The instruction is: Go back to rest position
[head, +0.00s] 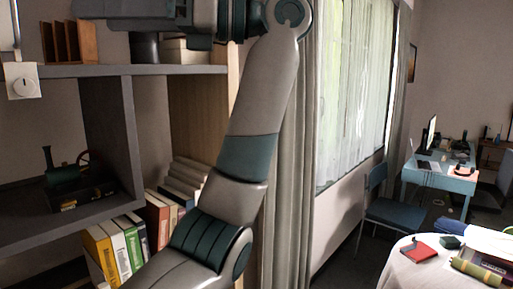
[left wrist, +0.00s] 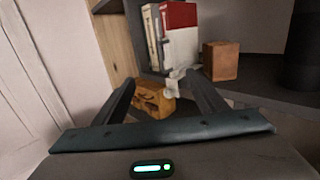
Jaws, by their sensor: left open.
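My left arm rises through the middle of the head view and bends left at the top edge. My left gripper (head: 120,8) shows there only in part, in front of the upper shelf. In the left wrist view my left gripper (left wrist: 160,86) has its two dark fingers spread apart, with nothing held between them. Beyond the fingers, an orange-brown wooden object (left wrist: 152,103) and a small white piece (left wrist: 174,84) show; I cannot tell their exact distance. My right gripper is in neither view.
A grey shelf unit (head: 120,72) with books (head: 127,240) and a toy engine (head: 72,178) stands at left, close to my arm. A curtain (head: 292,170) hangs behind the arm. A round white table (head: 405,268), blue chair (head: 395,212) and desk (head: 440,178) are at right. Floor shows between.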

